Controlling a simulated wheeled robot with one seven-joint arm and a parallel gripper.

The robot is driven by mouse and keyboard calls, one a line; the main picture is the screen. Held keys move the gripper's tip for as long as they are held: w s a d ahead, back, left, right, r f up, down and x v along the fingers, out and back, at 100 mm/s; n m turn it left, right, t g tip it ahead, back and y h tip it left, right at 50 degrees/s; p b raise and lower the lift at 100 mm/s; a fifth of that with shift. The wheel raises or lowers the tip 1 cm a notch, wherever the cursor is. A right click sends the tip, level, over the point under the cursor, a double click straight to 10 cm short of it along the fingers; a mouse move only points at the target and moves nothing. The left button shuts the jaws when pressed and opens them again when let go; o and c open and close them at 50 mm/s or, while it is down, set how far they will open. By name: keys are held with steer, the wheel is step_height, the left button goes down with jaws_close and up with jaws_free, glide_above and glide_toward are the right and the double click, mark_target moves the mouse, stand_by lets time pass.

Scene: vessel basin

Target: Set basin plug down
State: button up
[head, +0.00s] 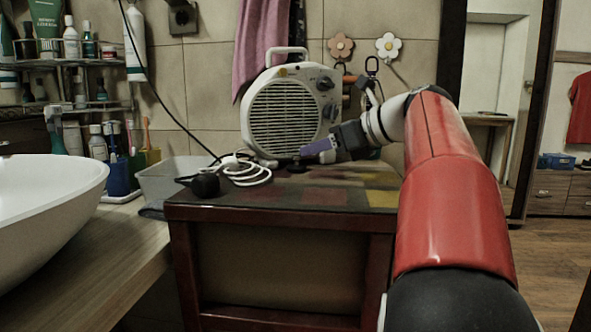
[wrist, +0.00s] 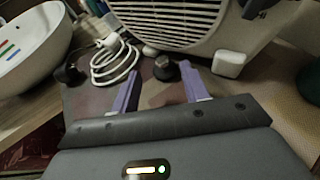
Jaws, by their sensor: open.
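The basin plug (wrist: 164,68) appears as a small dark round piece on the table top. It also shows in the head view as a small dark shape (head: 297,167) just in front of the fan heater. My gripper (wrist: 160,71) has its two purple fingers spread apart, with the plug seen between and slightly beyond their tips. In the head view my gripper (head: 312,151) is just above and right of the plug. I see no finger touching the plug.
The white fan heater (head: 285,115) stands close behind the plug. A white coiled cord (head: 245,172) and a black rounded object (head: 205,185) lie to the left on the table (head: 300,198). A white basin (head: 45,205) is on the counter at far left.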

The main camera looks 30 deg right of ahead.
mark_target(299, 156)
steer(key=x, duration=0.4)
steer(key=shift+w+f, duration=0.1)
steer(key=shift+f, duration=0.15)
steer(key=shift+d, duration=0.1)
steer(key=shift+c, duration=0.5)
jaws_close()
